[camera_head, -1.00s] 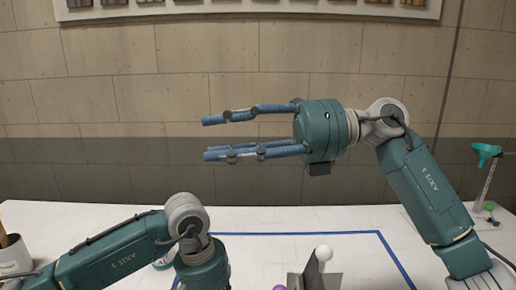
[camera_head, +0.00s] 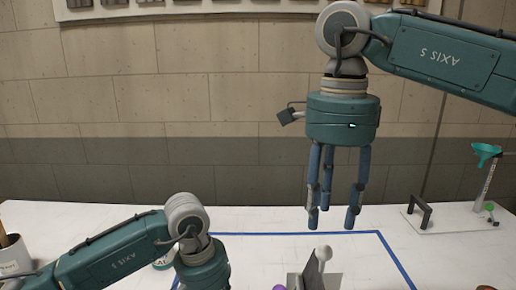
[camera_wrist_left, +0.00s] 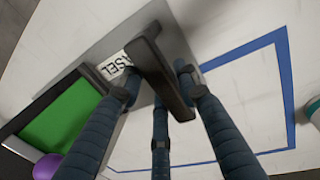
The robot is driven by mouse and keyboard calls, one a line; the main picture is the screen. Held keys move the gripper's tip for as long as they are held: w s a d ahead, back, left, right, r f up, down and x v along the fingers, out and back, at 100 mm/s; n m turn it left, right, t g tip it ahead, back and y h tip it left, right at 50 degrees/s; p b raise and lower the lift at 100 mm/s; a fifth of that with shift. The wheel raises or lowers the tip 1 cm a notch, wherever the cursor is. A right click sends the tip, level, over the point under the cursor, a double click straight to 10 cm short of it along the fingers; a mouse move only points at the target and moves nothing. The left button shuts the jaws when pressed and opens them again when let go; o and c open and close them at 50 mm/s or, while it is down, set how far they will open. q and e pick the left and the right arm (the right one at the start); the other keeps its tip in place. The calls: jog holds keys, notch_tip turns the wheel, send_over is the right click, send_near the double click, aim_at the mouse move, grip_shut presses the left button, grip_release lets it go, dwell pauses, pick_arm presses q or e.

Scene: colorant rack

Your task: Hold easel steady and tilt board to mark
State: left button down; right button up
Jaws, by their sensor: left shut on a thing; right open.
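In the left wrist view, a grey easel base plate (camera_wrist_left: 92,55) carries a label whose visible letters read "ASEL" and a dark upright bar handle (camera_wrist_left: 158,75). My left gripper (camera_wrist_left: 157,90) has its fingers around this handle, shut on it. Beside it is a green panel in a dark frame (camera_wrist_left: 55,120). In the head view the left fingers are below the picture's edge.
A purple ball (camera_wrist_left: 47,167) is beside the green panel. Blue tape (camera_head: 300,233) outlines a white table area. At right are a plate with a black handle (camera_head: 420,213) and a green funnel on a stand (camera_head: 487,151). A white cup (camera_head: 14,260) is at far left.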

aim_at(326, 245)
notch_tip(326, 245, down, 10)
dwell(0.6)
grip_shut()
dwell(0.4)
jog(key=shift+w+d, duration=0.1)
jog(key=shift+d+f, duration=0.25)
jog(key=shift+d, duration=0.8)
jog(key=shift+d+f, duration=0.3)
jog(key=shift+d, duration=0.65)
